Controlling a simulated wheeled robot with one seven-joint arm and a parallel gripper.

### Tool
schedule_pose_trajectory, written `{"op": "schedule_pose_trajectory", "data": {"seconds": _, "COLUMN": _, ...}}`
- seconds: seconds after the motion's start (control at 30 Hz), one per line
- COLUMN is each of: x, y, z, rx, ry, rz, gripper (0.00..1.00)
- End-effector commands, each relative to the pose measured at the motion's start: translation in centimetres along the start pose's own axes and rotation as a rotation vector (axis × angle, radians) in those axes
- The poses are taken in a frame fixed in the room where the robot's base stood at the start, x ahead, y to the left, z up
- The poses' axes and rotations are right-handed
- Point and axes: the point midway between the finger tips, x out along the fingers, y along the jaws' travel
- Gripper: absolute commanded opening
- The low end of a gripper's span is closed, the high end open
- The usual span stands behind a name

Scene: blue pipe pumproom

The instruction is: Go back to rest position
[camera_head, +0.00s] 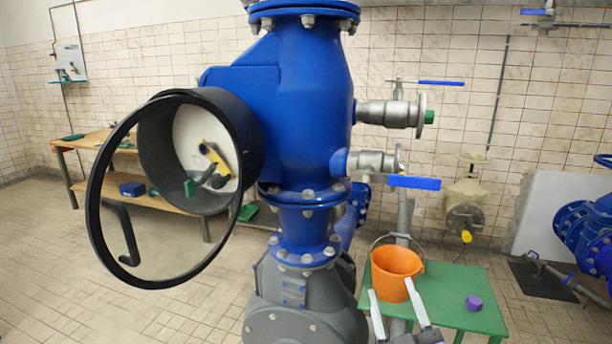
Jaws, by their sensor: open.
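My gripper (393,300) is at the bottom of the view, right of centre, with its two pale fingers spread apart and nothing visible between them. It is in front of the orange bucket (391,281), which stands on the green table (455,290). The fingertips overlap the bucket's lower part in the picture; I cannot tell whether they touch it. My wrist is cut off by the lower edge.
A large blue valve (310,100) on a grey pipe base stands close in the centre. Its open black round cover (97,165) juts left. Blue-handled levers (414,182) stick out right. Left floor is clear.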

Motion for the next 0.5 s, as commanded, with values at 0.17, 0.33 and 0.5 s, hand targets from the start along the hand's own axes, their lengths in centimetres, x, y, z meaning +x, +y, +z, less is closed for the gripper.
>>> {"op": "schedule_pose_trajectory", "data": {"seconds": 0.17, "x": -8.1, "y": -0.9, "z": 1.9, "rx": 0.163, "ry": -0.026, "rz": -0.001, "gripper": 0.53}}
{"op": "schedule_pose_trajectory", "data": {"seconds": 0.33, "x": -15.2, "y": -0.9, "z": 2.6, "rx": 0.287, "ry": -0.057, "rz": 0.005, "gripper": 0.53}}
{"op": "schedule_pose_trajectory", "data": {"seconds": 0.5, "x": -21.9, "y": -0.4, "z": 2.8, "rx": 0.384, "ry": -0.104, "rz": 0.011, "gripper": 0.53}}
